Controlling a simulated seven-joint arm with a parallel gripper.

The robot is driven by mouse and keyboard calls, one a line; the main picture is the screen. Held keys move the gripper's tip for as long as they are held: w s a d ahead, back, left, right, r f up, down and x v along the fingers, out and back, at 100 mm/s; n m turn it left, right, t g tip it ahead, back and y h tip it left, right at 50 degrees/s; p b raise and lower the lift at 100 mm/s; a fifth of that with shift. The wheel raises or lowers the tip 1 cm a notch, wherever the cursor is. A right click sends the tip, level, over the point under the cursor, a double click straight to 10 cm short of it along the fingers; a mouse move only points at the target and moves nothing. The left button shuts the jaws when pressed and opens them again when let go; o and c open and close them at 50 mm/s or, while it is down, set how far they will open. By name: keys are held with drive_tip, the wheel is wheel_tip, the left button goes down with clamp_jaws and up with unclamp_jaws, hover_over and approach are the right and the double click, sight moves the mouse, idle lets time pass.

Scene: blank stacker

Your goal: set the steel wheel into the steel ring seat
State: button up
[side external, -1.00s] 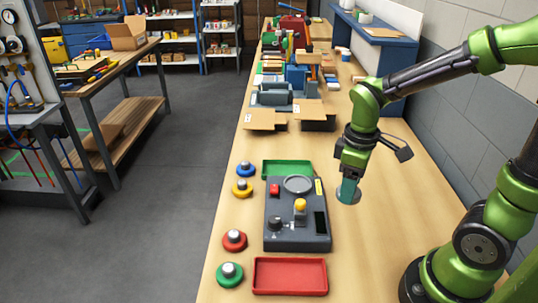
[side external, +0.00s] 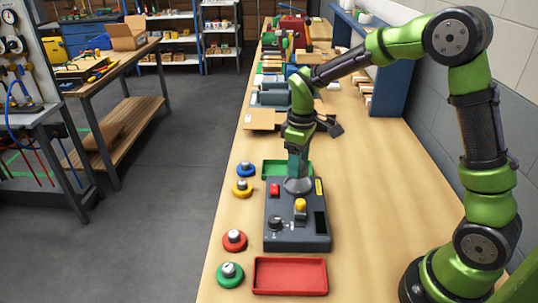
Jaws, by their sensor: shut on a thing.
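The dark grey stacker device (side external: 284,240) stands on the bench, with the steel ring seat (side external: 287,189) at its far end. My gripper (side external: 298,174) points down over the ring seat. It is shut on the steel wheel (side external: 298,184), which is at the seat and mostly hides it. From this angle I cannot tell whether the wheel is down inside the ring or just above it.
A red tray (side external: 290,276) lies in front of the device and a green tray (side external: 273,169) behind it. Blue, yellow, red and green ringed pieces with grey knobs line the left bench edge. Cardboard boxes (side external: 262,120) stand farther back. The bench right of the device is clear.

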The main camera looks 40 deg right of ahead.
drive_tip(key=shift+f, duration=1.7)
drive_tip(key=shift+s+f, duration=0.1)
drive_tip(key=shift+f, duration=0.05)
drive_tip(key=shift+f, duration=0.25)
drive_tip(key=o, duration=1.3)
drive_tip(key=shift+r, duration=0.15)
